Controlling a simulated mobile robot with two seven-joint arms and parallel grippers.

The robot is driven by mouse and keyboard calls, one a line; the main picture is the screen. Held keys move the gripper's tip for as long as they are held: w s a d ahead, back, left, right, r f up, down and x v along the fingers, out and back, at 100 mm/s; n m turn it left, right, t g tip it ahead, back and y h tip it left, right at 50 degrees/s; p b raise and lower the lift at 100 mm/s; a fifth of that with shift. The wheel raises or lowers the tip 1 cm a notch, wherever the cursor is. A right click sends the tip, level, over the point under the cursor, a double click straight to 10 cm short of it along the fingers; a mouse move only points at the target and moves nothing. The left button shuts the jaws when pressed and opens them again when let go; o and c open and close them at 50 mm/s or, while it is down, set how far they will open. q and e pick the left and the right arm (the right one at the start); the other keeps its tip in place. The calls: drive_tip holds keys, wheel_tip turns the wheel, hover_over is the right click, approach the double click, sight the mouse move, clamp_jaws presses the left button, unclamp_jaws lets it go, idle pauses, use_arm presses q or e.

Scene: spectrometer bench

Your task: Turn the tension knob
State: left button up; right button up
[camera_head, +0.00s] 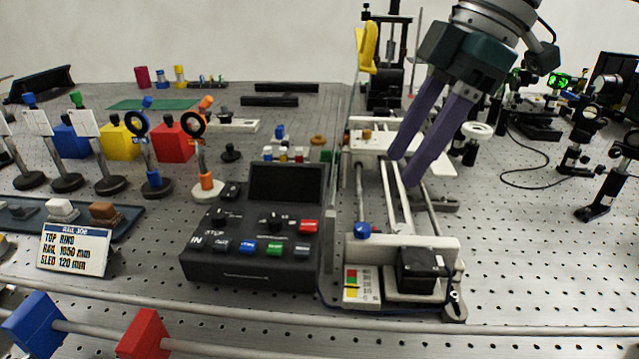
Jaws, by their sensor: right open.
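My right gripper (406,170) comes down from the top right, with two long purple fingers apart and nothing between them. Its fingertips are over the white belt rail assembly (449,249), near its pale sled plate (375,145). I cannot tell for sure which part is the tension knob. A white round knob (477,130) stands on a dark post to the right of the fingers. A small blue ball-shaped knob (362,230) is at the rail's near left. Whether the fingertips touch the rail is unclear. My left gripper is out of view.
A black control box (255,268) with coloured buttons stands left of the rail. A black motor (418,268) sits at the rail's near end. Lens holders and coloured blocks stand at the left. Optics posts (588,130) and a loose cable are at the right.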

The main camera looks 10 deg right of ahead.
sight(364, 227)
drive_tip(key=x, duration=0.9)
drive_tip(key=shift+s, duration=0.1)
clamp_jaws()
